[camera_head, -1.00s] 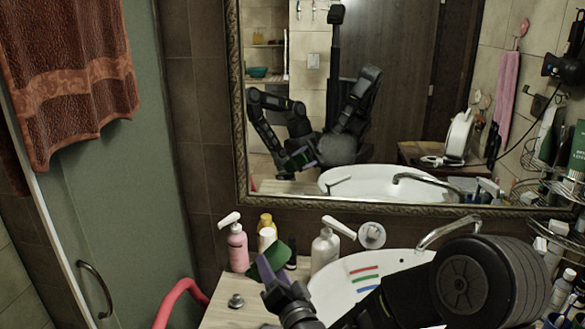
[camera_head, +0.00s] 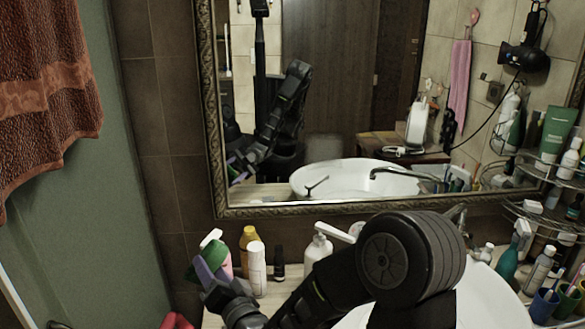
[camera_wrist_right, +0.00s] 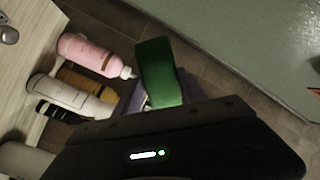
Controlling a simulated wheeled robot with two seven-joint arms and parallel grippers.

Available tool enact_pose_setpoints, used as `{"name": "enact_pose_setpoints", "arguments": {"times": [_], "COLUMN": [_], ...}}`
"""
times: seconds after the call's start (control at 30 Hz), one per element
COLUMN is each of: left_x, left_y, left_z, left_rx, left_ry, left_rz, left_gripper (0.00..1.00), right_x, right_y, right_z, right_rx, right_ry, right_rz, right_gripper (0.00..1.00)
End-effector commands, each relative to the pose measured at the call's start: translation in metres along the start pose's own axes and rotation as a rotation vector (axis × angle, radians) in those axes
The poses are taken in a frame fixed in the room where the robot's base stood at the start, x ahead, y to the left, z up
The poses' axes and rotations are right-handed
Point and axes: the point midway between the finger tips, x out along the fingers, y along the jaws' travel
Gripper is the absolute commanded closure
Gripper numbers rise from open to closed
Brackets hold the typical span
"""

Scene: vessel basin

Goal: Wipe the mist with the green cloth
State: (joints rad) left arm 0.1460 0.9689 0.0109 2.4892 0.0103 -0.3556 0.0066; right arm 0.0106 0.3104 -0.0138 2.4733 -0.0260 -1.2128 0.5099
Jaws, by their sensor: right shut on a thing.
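My right gripper (camera_head: 207,272) is shut on the green cloth (camera_head: 213,251), in front of the pink bottle at the left end of the counter. The cloth shows better in the right wrist view (camera_wrist_right: 160,74), hanging out beyond the jaws, clear of the counter. The mist (camera_head: 326,148) looks like a faint grey blurred patch on the lower middle of the mirror (camera_head: 345,100). The gripper is well to the left of the mist and below it. My left gripper is not in view.
A pink bottle (camera_wrist_right: 88,52), a yellow bottle (camera_head: 247,240) and a white bottle (camera_head: 257,268) stand close to the gripper. A white pump bottle (camera_head: 318,247) is farther right. The sink (camera_head: 490,300) is partly behind my arm. A wire rack (camera_head: 540,212) stands at right.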

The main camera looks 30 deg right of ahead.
Motion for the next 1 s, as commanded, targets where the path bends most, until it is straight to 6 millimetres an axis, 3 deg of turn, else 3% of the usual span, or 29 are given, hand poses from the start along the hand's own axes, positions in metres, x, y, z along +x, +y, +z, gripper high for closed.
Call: {"name": "enact_pose_setpoints", "arguments": {"times": [0.37,0.57,0.77,1.0], "left_x": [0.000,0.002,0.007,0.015], "left_y": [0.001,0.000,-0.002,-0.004], "left_z": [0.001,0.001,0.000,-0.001], "left_rx": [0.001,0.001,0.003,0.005], "left_ry": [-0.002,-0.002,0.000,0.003], "left_rz": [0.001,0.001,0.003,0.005], "left_gripper": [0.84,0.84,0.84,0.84], "right_x": [0.000,0.007,0.018,0.011], "right_y": [0.000,0.007,0.026,0.051], "right_z": [-0.001,-0.022,-0.087,-0.205], "right_rx": [-0.001,-0.045,-0.190,-0.467], "right_ry": [0.002,0.035,0.119,0.211], "right_rz": [0.001,0.027,0.116,0.287], "right_gripper": [0.84,0.84,0.84,0.84]}}
